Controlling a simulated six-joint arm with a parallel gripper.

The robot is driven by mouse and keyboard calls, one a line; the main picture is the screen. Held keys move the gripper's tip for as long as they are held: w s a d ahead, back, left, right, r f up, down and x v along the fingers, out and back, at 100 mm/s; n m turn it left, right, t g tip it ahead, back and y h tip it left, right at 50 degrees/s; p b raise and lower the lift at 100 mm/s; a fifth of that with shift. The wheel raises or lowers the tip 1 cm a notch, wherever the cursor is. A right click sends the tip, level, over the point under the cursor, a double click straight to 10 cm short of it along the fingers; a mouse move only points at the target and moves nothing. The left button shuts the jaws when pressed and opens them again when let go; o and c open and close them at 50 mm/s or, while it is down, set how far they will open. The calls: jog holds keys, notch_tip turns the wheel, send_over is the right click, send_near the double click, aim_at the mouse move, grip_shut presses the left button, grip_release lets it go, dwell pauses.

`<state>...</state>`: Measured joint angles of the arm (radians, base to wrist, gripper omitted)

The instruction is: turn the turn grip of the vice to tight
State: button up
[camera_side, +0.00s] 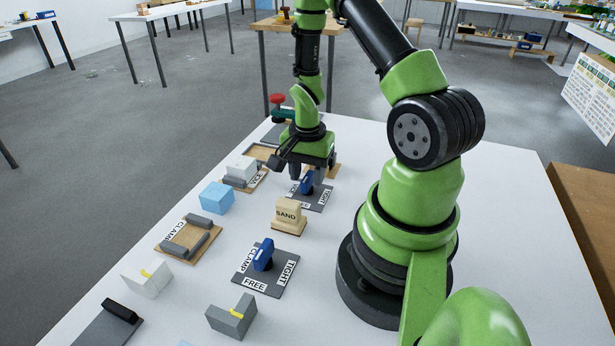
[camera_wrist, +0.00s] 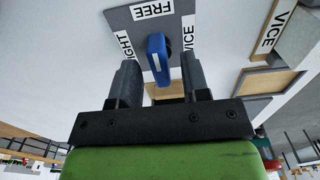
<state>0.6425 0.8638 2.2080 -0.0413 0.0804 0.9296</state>
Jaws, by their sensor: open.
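The vice's blue turn grip (camera_wrist: 156,52) stands on a dark grey plate (camera_wrist: 120,25) with labels FREE, TIGHT and VICE. In the wrist view its long side runs roughly up and down the picture, between the TIGHT and VICE labels. My gripper (camera_wrist: 162,76) is open, with one finger on each side of the grip's near end and gaps visible. In the side view my gripper (camera_side: 306,182) is low over the plate (camera_side: 314,202) and partly hides the blue grip (camera_side: 308,184). The vice (camera_side: 240,174) is left of it, on a wooden base with a pale block.
A similar plate for the clamp (camera_side: 266,275) has its own blue grip (camera_side: 263,254), nearer the camera. The SAND stamp block (camera_side: 288,213) stands between the plates. A light blue cube (camera_side: 217,198) and the clamp (camera_side: 188,240) lie left. A red knob (camera_side: 278,98) stands behind my gripper.

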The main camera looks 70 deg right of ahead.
jog(key=shift+f, duration=0.7)
grip_shut()
